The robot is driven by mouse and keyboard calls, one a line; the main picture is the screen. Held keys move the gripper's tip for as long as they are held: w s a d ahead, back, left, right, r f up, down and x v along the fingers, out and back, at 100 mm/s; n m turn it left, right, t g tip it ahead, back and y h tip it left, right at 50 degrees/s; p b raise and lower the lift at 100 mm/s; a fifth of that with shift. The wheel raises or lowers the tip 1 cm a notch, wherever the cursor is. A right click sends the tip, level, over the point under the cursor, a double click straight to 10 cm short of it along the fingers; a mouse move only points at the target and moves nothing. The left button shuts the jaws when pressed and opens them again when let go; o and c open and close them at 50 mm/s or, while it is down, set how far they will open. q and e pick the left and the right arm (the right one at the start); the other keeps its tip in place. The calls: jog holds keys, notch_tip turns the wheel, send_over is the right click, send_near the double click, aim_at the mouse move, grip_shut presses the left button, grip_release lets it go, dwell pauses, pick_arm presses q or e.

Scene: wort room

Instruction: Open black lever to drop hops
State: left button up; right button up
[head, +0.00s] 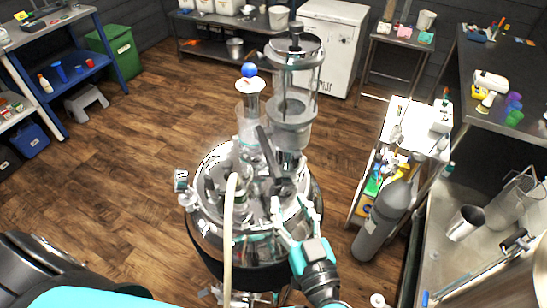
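The shiny steel kettle (207,232) stands in the middle of the head view. On its lid is a clear hop cylinder (293,112) with a metal cap. A long black lever (266,146) stands steeply tilted in front of the cylinder's lower end, its upper end pointing up.
A glass vessel with a blue ball (250,70) stands left of the cylinder. A pale hose (229,238) runs down the kettle's front. A grey gas cylinder (384,222) and a cart stand to the right. Open wooden floor (130,150) lies to the left.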

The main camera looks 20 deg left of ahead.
aim_at(272, 164)
pick_arm(q)
jog(key=p+x, duration=0.3)
jog(key=x, duration=0.9)
jog(key=shift+a, duration=0.1)
grip_shut()
